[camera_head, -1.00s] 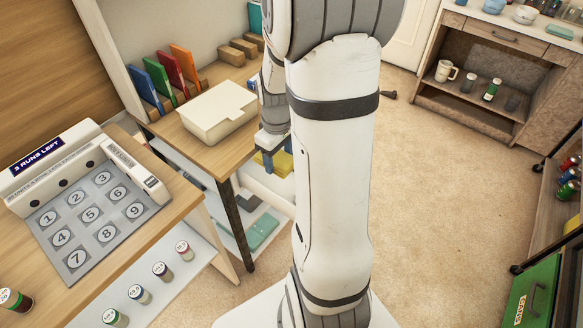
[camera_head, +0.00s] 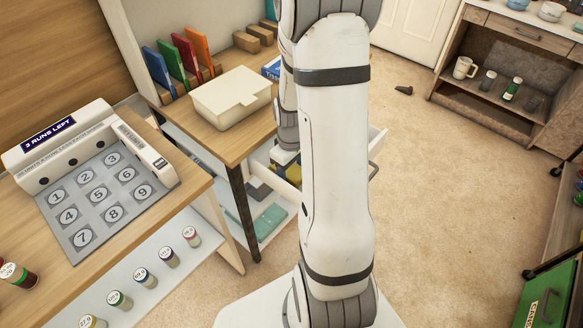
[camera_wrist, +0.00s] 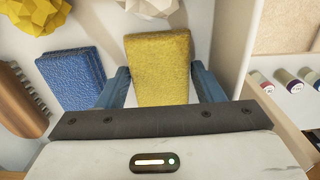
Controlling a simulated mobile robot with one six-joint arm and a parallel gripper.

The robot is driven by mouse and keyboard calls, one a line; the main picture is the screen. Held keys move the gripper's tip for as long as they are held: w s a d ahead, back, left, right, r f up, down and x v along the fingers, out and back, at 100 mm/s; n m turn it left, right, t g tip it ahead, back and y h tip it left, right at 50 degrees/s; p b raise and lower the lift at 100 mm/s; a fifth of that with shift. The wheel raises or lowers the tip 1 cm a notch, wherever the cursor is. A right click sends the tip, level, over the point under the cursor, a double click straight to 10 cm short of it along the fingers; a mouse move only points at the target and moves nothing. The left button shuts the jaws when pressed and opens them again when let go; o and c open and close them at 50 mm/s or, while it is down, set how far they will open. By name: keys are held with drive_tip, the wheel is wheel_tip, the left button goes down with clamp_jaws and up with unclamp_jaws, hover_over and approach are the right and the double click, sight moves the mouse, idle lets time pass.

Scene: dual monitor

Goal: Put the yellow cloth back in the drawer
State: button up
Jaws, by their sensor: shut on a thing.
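My gripper (camera_wrist: 161,86) is shut on the yellow cloth (camera_wrist: 160,62), a folded, textured block between its two blue fingers in the wrist view. The cloth is inside or just above the open white drawer (camera_wrist: 229,45); I cannot tell whether it touches the drawer floor. In the head view, the drawer (camera_head: 376,146) is pulled out under the wooden top, and my arm hides much of it. A small part of the yellow cloth (camera_head: 285,156) shows there beside my arm.
A folded blue cloth (camera_wrist: 72,79) lies left of the gripper. A brown brush-like thing (camera_wrist: 20,100), a crumpled yellow thing (camera_wrist: 36,14) and a white one (camera_wrist: 150,7) are near it. A cream box (camera_head: 231,98) stands on the wooden top. Open floor lies at right.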

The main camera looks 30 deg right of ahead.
sight(291, 170)
drive_tip(key=shift+f, duration=0.2)
drive_tip(key=o, duration=0.7)
drive_tip(key=shift+c, duration=0.2)
drive_tip(key=shift+r, duration=0.1)
wheel_tip(291, 170, up, 12)
drive_tip(key=p, duration=0.3)
drive_tip(key=s+a+r+m+t, duration=0.1)
drive_tip(key=s+a+r+m, duration=0.3)
drive_tip(key=s+a+r, duration=0.6)
drive_tip(key=a, duration=0.2)
drive_tip(key=shift+s+a+r+t, duration=0.15)
drive_tip(key=shift+s+a+t, duration=0.15)
drive_tip(key=shift+s+t, duration=0.1)
drive_tip(key=shift+r, duration=0.1)
